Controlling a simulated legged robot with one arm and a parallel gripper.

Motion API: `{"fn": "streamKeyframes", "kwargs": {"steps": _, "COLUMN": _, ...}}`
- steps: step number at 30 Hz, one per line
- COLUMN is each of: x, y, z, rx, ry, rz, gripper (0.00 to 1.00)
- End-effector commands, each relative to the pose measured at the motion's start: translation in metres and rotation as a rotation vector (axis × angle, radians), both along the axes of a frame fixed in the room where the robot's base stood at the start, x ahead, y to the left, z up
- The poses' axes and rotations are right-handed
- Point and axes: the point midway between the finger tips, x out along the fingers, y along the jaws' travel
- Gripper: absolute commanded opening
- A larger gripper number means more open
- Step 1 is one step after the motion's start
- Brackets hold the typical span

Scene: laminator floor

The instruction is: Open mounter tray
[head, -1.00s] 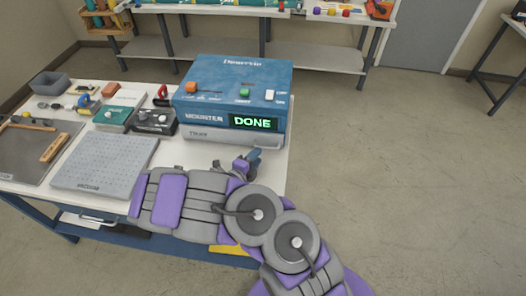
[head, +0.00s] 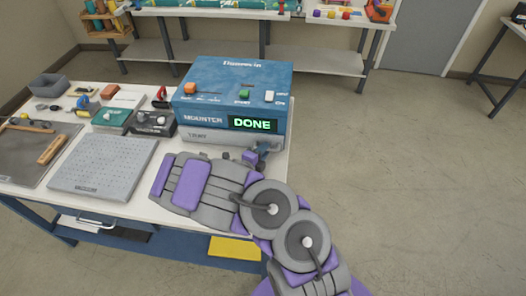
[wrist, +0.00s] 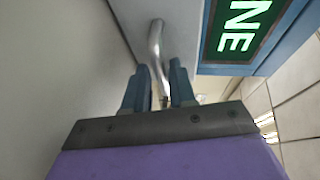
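The blue mounter (head: 232,85) stands on the table with a green "DONE" on its display. Its grey tray (head: 215,138) lies under the display and looks closed. In the wrist view, the tray's curved metal handle (wrist: 156,45) runs down between my gripper's two blue fingers (wrist: 158,82). The fingers are apart, with gaps beside the handle, and I see no clear grip on it. In the head view, my gripper (head: 256,156) is at the right part of the tray front; my arm and wrist hide much of it, and the handle does not show there.
A grey perforated vacuum plate (head: 103,165), a green box (head: 112,119) and a black box (head: 153,123) lie left of the mounter. A dark mat with tools (head: 30,150) is further left. The floor right of the table (head: 400,170) is clear.

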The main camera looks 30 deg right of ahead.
Motion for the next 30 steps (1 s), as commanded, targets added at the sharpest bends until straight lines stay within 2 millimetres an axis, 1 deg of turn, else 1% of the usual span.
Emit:
{"fn": "streamKeyframes", "kwargs": {"steps": 1, "x": 0.000, "y": 0.000, "z": 0.000, "rx": 0.000, "ry": 0.000, "rz": 0.000, "gripper": 0.20}}
{"fn": "streamKeyframes", "kwargs": {"steps": 7, "x": 0.000, "y": 0.000, "z": 0.000, "rx": 0.001, "ry": 0.001, "rz": 0.000, "gripper": 0.01}}
{"fn": "streamKeyframes", "kwargs": {"steps": 8, "x": 0.000, "y": 0.000, "z": 0.000, "rx": 0.001, "ry": 0.001, "rz": 0.000, "gripper": 0.00}}
{"fn": "streamKeyframes", "kwargs": {"steps": 24, "x": -0.001, "y": 0.001, "z": -0.002, "rx": 0.002, "ry": 0.004, "rz": 0.000, "gripper": 0.00}}
{"fn": "streamKeyframes", "kwargs": {"steps": 28, "x": -0.006, "y": 0.005, "z": -0.001, "rx": 0.002, "ry": 0.006, "rz": 0.002, "gripper": 0.00}}
{"fn": "streamKeyframes", "kwargs": {"steps": 30, "x": -0.012, "y": 0.009, "z": 0.000, "rx": 0.002, "ry": 0.007, "rz": 0.002, "gripper": 0.00}}
